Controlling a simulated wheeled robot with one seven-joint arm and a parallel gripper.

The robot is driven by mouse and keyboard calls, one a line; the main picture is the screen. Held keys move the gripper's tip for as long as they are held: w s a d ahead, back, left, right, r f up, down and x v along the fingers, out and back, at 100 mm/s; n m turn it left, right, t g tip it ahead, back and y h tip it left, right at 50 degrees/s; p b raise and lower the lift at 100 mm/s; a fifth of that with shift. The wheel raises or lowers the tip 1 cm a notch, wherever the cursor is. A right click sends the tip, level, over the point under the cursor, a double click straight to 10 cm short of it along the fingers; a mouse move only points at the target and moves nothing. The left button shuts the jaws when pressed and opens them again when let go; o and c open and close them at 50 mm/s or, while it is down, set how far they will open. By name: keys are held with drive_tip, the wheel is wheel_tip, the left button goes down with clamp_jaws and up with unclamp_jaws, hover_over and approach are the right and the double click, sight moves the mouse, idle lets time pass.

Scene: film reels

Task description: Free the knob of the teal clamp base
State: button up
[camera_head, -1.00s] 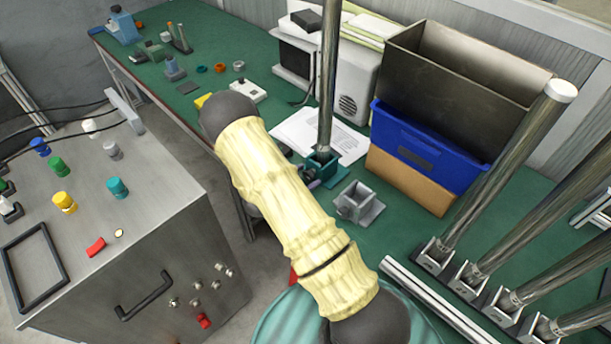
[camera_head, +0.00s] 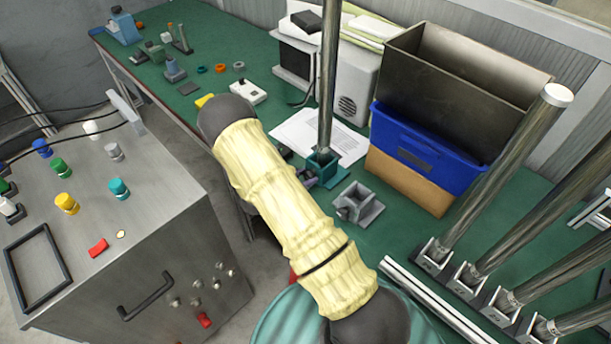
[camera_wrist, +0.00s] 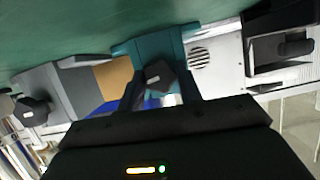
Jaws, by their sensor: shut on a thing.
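The teal clamp base (camera_head: 323,164) stands on the green bench in the head view, with a tall metal pole (camera_head: 327,90) upright in its socket. In the wrist view, which is upside down, the teal base (camera_wrist: 150,50) is at the top middle. Its dark angular knob (camera_wrist: 158,76) faces my camera. My gripper (camera_wrist: 160,84) has a finger on each side of the knob and is shut on it. In the head view my arm hides most of the gripper and the knob.
A grey clamp base (camera_head: 358,204) without a pole stands just right of the teal one. A blue bin (camera_head: 425,150) and an open metal box (camera_head: 465,85) stand behind it. Several poles in grey bases (camera_head: 433,256) line the right. Papers (camera_head: 300,130) lie behind.

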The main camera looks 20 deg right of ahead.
drive_tip(key=shift+w+r+n+g+h+p, duration=0.15)
drive_tip(key=shift+n+g+h+p, duration=0.15)
drive_tip(key=shift+n+g+p, duration=0.55)
drive_tip(key=n, duration=0.1)
drive_tip(key=n+g+h, duration=0.1)
drive_tip(key=n, duration=0.1)
drive_tip(key=shift+w+a+f, duration=0.1)
drive_tip(key=shift+f, duration=0.1)
drive_tip(key=shift+w+f+n+g+h+b, duration=0.1)
drive_tip(key=shift+n+g+h+b, duration=0.5)
drive_tip(key=shift+n, duration=0.65)
drive_tip(key=shift+n+g+h+b, duration=0.35)
drive_tip(key=shift+n+h+b, duration=0.15)
drive_tip(key=shift+n, duration=0.7)
drive_tip(key=o, duration=1)
